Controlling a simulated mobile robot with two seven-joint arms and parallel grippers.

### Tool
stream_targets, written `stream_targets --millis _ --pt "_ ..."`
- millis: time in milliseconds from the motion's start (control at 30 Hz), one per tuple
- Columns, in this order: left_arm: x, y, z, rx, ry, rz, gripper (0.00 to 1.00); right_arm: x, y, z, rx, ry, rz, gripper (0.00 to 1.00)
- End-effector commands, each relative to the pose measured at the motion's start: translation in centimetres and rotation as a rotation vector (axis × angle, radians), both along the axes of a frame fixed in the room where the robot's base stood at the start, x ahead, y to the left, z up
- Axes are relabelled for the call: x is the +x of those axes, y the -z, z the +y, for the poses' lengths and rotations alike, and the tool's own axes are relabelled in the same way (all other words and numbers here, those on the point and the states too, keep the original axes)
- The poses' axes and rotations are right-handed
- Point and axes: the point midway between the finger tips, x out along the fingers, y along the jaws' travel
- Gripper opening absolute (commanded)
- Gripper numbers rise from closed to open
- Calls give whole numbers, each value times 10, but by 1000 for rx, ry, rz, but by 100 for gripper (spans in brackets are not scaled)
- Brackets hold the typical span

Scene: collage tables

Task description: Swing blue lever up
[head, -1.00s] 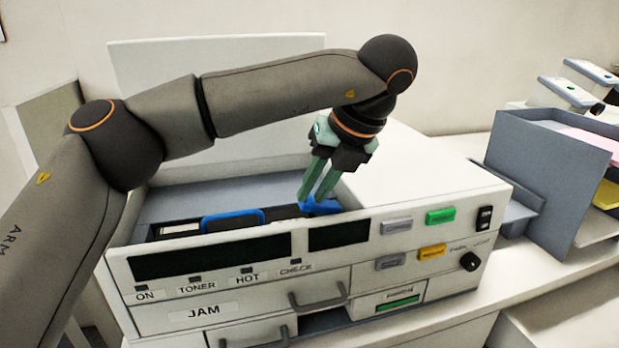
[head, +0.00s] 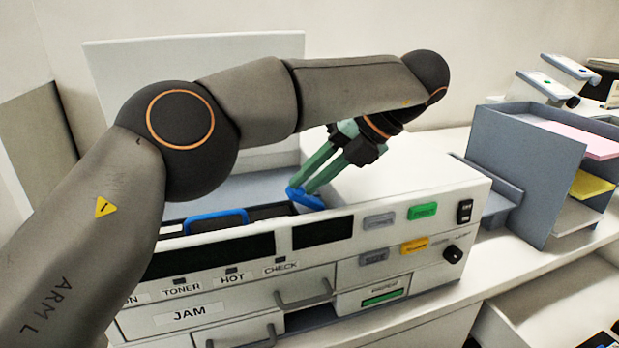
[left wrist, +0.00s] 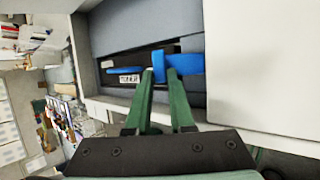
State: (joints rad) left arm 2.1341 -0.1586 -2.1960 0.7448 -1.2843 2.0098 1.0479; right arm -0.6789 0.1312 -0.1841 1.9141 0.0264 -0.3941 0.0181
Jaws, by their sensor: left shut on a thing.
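The blue lever (head: 304,199) is at the right end of the copier's open top bay, close behind the front panel. My left gripper (head: 301,190) reaches down from the upper right and is shut on the lever. In the left wrist view the blue lever (left wrist: 159,66) shows between the green fingertips of the gripper (left wrist: 158,76), which partly hide it. A second blue piece, the handle of the toner unit (head: 216,220), lies to the left in the bay. My right gripper is not in view.
The copier (head: 410,190) has a raised white lid (head: 190,75) behind the bay and a flat top on the right. A grey paper organiser (head: 520,160) stands to the right on the counter. Drawer handles (head: 305,292) stick out in front.

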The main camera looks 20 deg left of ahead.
Motion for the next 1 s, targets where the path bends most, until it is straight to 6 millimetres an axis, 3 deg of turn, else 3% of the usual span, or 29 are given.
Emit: stream_targets --millis 267,300,567,1000 --pt "0 0 0 1 0 -1 0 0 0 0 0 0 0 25" --pt "0 0 0 1 0 -1 22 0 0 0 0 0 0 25" --pt "0 0 0 0 -1 -1 51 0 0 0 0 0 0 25" --pt "0 -3 2 0 1 -1 51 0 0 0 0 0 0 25"
